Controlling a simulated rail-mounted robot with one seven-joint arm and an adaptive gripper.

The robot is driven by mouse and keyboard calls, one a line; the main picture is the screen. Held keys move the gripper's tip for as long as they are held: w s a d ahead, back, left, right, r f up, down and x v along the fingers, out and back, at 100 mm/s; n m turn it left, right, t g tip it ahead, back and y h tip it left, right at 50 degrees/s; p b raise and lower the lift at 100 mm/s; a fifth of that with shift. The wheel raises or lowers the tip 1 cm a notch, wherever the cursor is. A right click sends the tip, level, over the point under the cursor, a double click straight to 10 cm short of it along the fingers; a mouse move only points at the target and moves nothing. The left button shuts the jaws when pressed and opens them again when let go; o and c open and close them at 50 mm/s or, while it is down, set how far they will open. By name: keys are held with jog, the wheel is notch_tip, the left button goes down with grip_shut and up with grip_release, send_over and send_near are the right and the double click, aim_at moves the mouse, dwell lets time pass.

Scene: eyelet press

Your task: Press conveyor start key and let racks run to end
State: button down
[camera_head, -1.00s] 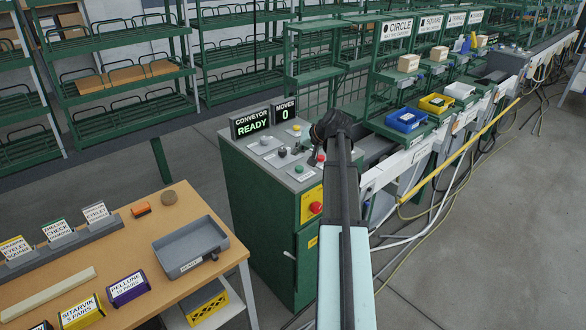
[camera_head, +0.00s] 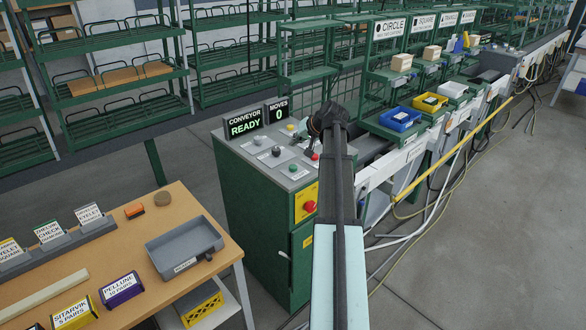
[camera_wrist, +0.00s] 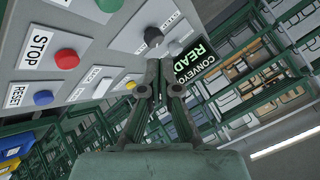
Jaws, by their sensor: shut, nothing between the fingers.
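The conveyor control panel (camera_head: 270,160) tops a green cabinet. Its display (camera_head: 244,124) reads CONVEYOR READY, and the display beside it (camera_head: 277,109) reads MOVES 0. Nearby in the wrist view are a red STOP key (camera_wrist: 66,58), a blue RESET key (camera_wrist: 43,97) and a black knob (camera_wrist: 153,37). My gripper (camera_wrist: 160,68) is shut and empty, with its tips over the panel, to the right of the green key.
A red emergency button (camera_head: 310,206) is on the cabinet's front. The conveyor line with blue (camera_head: 400,118) and yellow (camera_head: 430,102) bins runs to the back right. A wooden table (camera_head: 130,235) with a grey tray (camera_head: 185,248) stands at the left. Floor at the right is open.

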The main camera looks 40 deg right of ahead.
aim_at(295, 167)
jog(key=shift+f+b, duration=1.65)
jog(key=shift+f, duration=2.05)
jog(key=shift+f, duration=0.1)
jog(key=shift+f, duration=0.3)
